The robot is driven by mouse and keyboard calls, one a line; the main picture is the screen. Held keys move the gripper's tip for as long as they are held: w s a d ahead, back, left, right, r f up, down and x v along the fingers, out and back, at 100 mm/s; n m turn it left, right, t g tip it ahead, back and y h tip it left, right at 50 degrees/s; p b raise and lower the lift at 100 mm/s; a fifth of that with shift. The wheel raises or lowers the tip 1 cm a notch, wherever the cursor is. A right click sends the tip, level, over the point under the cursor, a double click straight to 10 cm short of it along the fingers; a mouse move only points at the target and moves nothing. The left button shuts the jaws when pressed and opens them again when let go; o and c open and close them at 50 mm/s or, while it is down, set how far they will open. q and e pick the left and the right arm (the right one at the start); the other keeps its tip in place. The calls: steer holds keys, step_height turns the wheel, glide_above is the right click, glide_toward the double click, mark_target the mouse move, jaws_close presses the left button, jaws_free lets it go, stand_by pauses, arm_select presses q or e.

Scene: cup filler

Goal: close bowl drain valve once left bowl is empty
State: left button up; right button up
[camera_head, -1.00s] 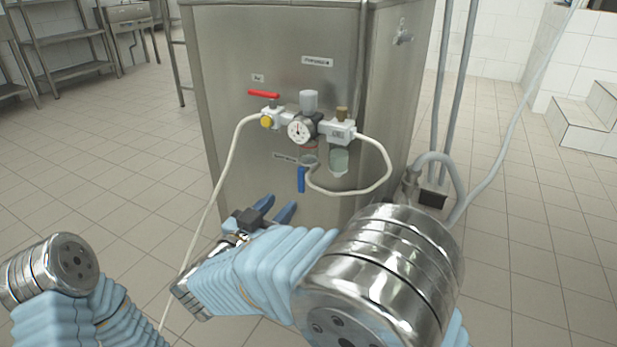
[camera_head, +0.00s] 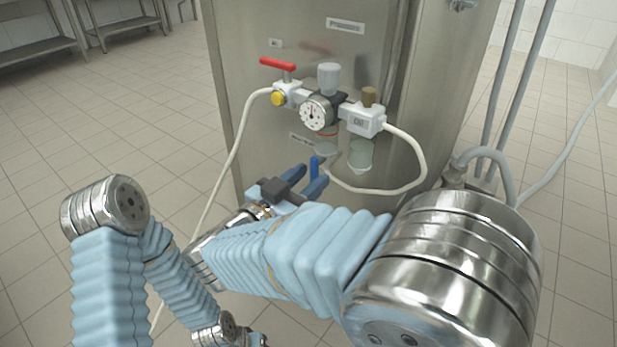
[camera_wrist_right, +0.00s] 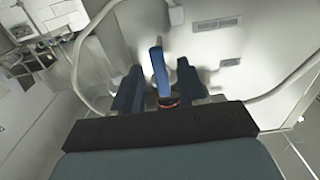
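A blue drain valve lever (camera_head: 314,168) hangs below the left bowl (camera_head: 326,148) of the air unit. The left bowl is partly hidden, and I cannot tell whether it holds liquid. The right bowl (camera_head: 361,153) looks pale green. My right gripper (camera_head: 304,180) is open at the lever, with its two blue fingers apart. In the right wrist view the lever (camera_wrist_right: 158,70) stands between the open fingers, with gaps on both sides. My left arm hangs at the lower left in the head view; its fingers do not show.
A white hose (camera_head: 420,160) loops to the right around the bowls.

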jaws_close()
steer(key=shift+w+a+r+m+b, duration=0.25)
steer(key=shift+m+b, duration=0.25)
steer(key=shift+m, duration=2.5)
steer(key=shift+w+a+r+m+b, duration=0.15)
steer(key=shift+a+r+m+b, duration=0.35)
steer(key=shift+m, duration=2.5)
steer(key=shift+w+a+r+m+b, duration=0.2)
steer(key=shift+m+b, duration=0.35)
steer(key=shift+m, duration=2.45)
jaws_free()
steer(key=shift+d+r, duration=0.1)
